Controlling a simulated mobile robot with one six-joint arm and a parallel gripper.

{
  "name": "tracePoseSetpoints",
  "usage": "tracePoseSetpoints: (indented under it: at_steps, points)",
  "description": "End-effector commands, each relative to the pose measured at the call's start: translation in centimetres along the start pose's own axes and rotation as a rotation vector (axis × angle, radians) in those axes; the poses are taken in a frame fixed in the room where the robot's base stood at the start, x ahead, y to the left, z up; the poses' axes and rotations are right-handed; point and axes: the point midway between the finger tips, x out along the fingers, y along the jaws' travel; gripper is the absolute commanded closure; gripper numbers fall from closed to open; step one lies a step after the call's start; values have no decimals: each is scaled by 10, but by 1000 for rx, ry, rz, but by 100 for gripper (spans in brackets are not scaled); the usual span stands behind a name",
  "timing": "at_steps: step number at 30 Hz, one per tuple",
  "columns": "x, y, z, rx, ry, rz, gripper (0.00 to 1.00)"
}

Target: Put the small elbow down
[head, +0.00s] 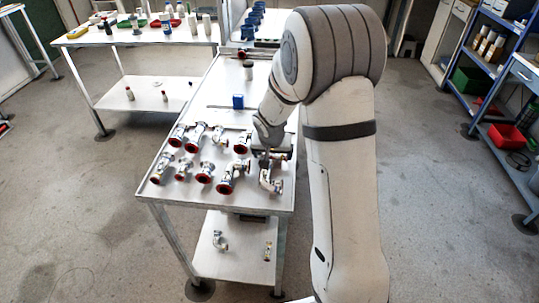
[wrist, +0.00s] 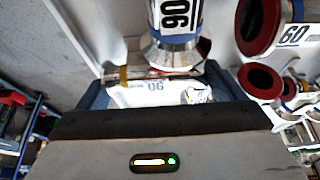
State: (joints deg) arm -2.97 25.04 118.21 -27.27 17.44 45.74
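My gripper (head: 268,153) is low over the right edge of the table. In the wrist view, its two dark blue fingers (wrist: 152,88) stand on both sides of a small white elbow (wrist: 155,92) with a 90 label and appear shut on it. In the head view this small elbow is mostly hidden by my gripper. A larger elbow (head: 270,180) lies just in front of it on the table; it also shows in the wrist view (wrist: 175,22). I cannot tell whether the held elbow touches the table.
Several metal elbows with red ends (head: 204,173) crowd the table (head: 205,203) left of my gripper. The lower shelf (head: 235,262) holds a few fittings. The table between block and elbows is mostly bare.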

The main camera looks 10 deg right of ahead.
Motion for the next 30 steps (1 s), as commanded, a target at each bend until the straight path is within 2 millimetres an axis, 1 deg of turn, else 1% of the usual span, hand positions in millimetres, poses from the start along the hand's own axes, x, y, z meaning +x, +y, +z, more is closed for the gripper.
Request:
tracePoseSetpoints:
  at_steps: [1,2,11,17,20,30]
  points:
    - [0,0,0,0,0,0,18]
    - [0,0,0,0,0,0,20]
    - [-1,0,0,-1,1,0,45]
    - [-3,-1,-1,-1,2,-1,46]
    - [-12,-1,-6,0,4,-1,46]
    - [-72,-1,-31,-1,5,-3,46]
